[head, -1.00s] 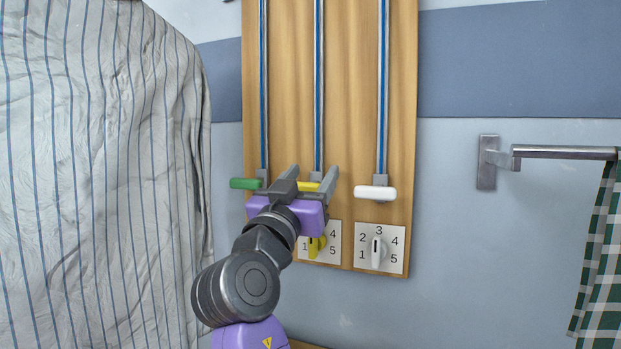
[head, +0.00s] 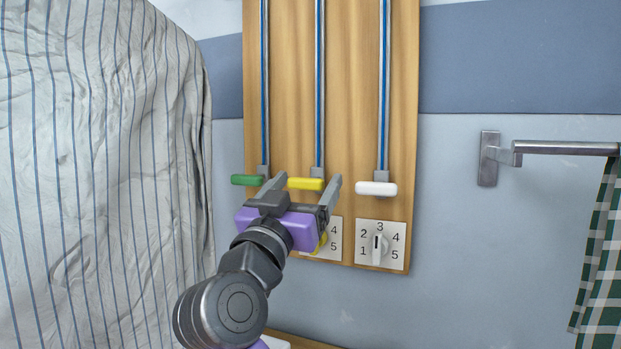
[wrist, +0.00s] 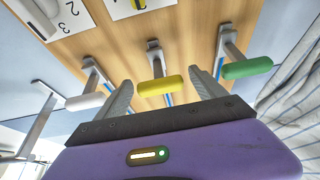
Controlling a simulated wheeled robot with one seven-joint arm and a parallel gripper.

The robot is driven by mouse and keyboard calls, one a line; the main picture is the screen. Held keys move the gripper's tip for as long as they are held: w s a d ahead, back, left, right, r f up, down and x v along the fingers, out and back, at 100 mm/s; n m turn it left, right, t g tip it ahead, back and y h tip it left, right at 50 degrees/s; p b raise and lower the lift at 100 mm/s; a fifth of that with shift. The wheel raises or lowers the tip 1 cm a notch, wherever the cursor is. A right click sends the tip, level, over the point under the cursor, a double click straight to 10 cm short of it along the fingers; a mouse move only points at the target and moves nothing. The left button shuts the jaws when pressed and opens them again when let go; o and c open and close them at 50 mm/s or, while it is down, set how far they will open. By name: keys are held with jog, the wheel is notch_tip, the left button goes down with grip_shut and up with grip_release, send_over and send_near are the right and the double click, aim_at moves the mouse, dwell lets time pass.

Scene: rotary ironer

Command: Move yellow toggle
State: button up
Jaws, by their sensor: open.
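The yellow toggle (head: 305,184) is a short horizontal bar at the bottom of the middle blue-and-metal rail on the wooden board. In the wrist view, the yellow toggle (wrist: 163,86) shows between my spread fingers. My gripper (head: 306,184) is open and empty, with one finger left of the toggle and one right of it. It also shows in the wrist view (wrist: 163,92). I cannot tell whether the fingers reach around the bar or stop short of it. A yellow dial (head: 321,243) is partly hidden behind my gripper.
A green toggle (head: 246,180) is close on the left and a white toggle (head: 376,188) on the right. Below the white toggle is a white dial (head: 378,247) numbered 1 to 5. Striped cloth (head: 100,170) fills the left. A metal bar (head: 565,149) with checked cloth (head: 602,250) is at right.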

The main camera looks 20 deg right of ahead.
aim_at(303, 188)
jog(key=shift+v, duration=2.35)
